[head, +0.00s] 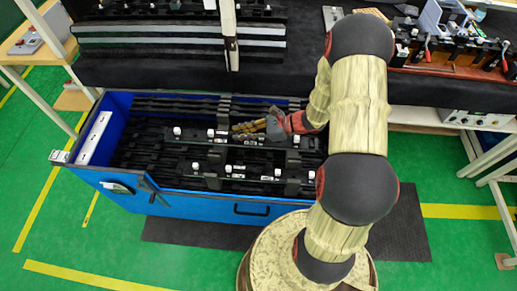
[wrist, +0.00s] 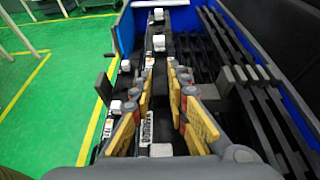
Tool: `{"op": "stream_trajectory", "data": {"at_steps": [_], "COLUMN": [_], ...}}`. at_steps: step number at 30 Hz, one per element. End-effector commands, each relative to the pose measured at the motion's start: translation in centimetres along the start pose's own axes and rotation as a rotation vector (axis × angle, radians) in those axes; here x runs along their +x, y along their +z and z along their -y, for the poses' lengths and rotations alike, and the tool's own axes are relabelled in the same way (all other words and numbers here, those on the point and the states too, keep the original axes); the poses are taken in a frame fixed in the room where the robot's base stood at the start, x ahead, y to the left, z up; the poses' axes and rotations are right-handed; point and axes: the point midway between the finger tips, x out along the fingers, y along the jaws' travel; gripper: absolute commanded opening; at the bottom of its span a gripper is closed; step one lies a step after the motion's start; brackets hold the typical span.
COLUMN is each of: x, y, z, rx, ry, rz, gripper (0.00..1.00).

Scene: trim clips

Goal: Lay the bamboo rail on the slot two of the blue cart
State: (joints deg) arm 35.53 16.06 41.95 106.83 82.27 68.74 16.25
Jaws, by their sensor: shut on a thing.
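The blue cart (head: 240,209) stands left of my base, with long dark rails lying inside it. My gripper (head: 238,128) is low over the cart's middle, its yellow fingers pointing left. In the wrist view my gripper (wrist: 163,92) has its fingers on both sides of a dark rail (wrist: 158,62) with white blocks and a label, and is shut on it. This rail lies lengthwise in the cart. No rail looks clearly bamboo-coloured, and I cannot tell which slot is slot two. The fingers hide part of the held rail.
Another dark rail with white blocks (head: 240,175) lies nearer the cart's front wall. Plain dark rails (wrist: 216,45) fill the back side. A dark bench (head: 160,68) with rails stands behind. A white-framed table (head: 450,118) stands at right.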

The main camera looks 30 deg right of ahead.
Motion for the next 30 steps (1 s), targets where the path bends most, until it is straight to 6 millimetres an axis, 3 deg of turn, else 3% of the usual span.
{"op": "stream_trajectory", "data": {"at_steps": [2,9,17,24,30], "x": [-1.4,-2.7,-3.3,-2.4,-2.3], "y": [-1.8,-6.5,-8.0,-11.3,-11.4], "z": [0.3,0.5,0.6,0.6,0.7], "rx": [0.002,0.002,0.0,0.001,-0.001], "ry": [-0.005,-0.003,-0.001,0.0,-0.001], "rz": [0.001,0.001,0.001,0.001,0.0], "gripper": [0.0,0.0,0.0,0.0,0.0]}}
